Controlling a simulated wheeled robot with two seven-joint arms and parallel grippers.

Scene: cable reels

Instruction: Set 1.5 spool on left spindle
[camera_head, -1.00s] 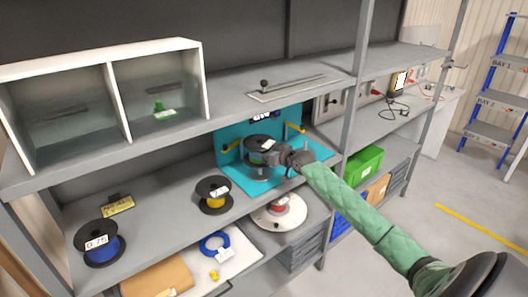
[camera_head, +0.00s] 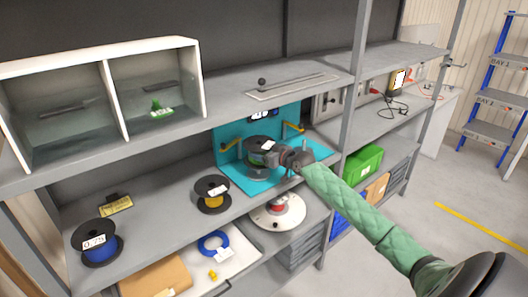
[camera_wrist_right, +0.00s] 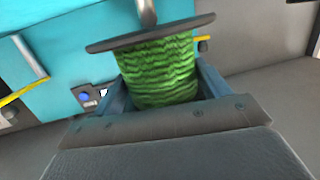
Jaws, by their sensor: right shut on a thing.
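A dark-flanged spool wound with green cable (camera_head: 256,158) is at the teal fixture (camera_head: 232,166) on the middle shelf. Its white label is too small to read. My right gripper (camera_head: 283,157) is shut on it from the right. In the right wrist view the green winding (camera_wrist_right: 158,72) sits between the jaws (camera_wrist_right: 163,100), below its dark flange. A grey post (camera_wrist_right: 147,12) rises at that flange; I cannot tell whether it passes through the hub. Another grey post (camera_wrist_right: 30,55) stands free to the left in that view. My left gripper is out of view.
A yellow spool (camera_head: 212,200) and a blue spool (camera_head: 101,250) stand on the same shelf, left of the fixture. Yellow handles (camera_head: 292,128) stick out from the fixture. A white-and-red reel (camera_head: 279,211) sits below. Shelf uprights (camera_head: 352,100) stand close to my right arm.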

